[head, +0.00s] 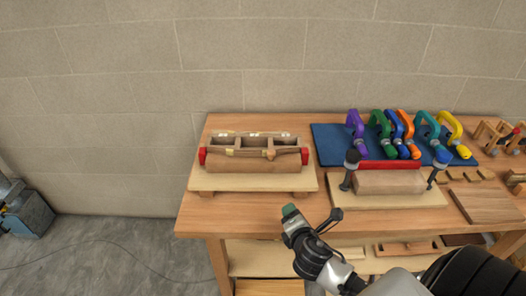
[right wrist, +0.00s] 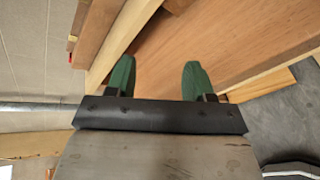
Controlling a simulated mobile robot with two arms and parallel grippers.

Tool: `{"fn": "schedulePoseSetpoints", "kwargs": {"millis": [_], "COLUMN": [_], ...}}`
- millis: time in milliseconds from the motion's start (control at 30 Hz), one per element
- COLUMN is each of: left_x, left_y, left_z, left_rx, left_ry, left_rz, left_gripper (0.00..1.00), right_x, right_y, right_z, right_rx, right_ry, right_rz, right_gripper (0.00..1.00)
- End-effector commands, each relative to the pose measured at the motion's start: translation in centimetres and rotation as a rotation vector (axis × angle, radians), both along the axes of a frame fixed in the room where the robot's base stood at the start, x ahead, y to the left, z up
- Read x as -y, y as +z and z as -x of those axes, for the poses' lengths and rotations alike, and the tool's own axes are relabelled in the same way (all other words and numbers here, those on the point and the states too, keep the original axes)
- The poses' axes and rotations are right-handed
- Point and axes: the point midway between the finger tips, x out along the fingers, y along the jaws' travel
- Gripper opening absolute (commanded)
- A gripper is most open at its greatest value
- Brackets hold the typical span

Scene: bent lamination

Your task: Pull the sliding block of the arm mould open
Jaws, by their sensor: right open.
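Two curved wooden moulds stand on the workbench in the head view; I cannot tell for certain which is the arm mould. The left mould (head: 252,166) has a rounded brown front, red end pieces, and a box-like wooden part (head: 255,142) with brass-coloured fittings behind it. My right gripper (head: 289,211) is near the bench's front edge, below and right of the left mould, apart from both. Its green fingers (right wrist: 158,78) are spread and empty. My left gripper is not in view.
Several coloured clamps (head: 398,133) stand on a blue mat (head: 328,146) behind the right mould. The left mould rests on a pale board (head: 203,182). Wooden pieces (head: 487,203) lie at right. The bench top (head: 225,222) is clear in front of the left board.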

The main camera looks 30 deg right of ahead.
Motion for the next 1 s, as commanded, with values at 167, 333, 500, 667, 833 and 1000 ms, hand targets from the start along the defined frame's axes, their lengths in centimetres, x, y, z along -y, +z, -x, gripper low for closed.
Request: {"fn": "schedulePoseSetpoints", "kwargs": {"millis": [167, 333, 500, 667, 833, 1000], "left_x": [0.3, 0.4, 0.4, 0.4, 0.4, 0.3], "left_y": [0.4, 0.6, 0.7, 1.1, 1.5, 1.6], "left_z": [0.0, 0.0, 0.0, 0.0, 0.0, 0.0], "left_rx": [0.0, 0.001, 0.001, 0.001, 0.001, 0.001], "left_ry": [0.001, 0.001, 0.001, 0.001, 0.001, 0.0], "left_rz": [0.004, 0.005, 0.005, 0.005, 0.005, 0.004], "left_gripper": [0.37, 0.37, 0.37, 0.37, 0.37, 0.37], "right_x": [1.6, 2.2, 2.4, 2.7, 3.2, 3.6], "right_y": [4.0, 7.0, 7.7, 7.9, 7.9, 7.8], "right_z": [-3.7, -6.2, -7.2, -9.1, -12.3, -15.2], "right_rx": [0.034, 0.04, 0.035, 0.035, 0.035, 0.035], "right_ry": [0.219, 0.376, 0.423, 0.422, 0.42, 0.421], "right_rz": [0.49, 0.931, 1.081, 1.081, 1.077, 1.075], "right_gripper": [0.53, 0.53, 0.53, 0.53, 0.53, 0.53]}}
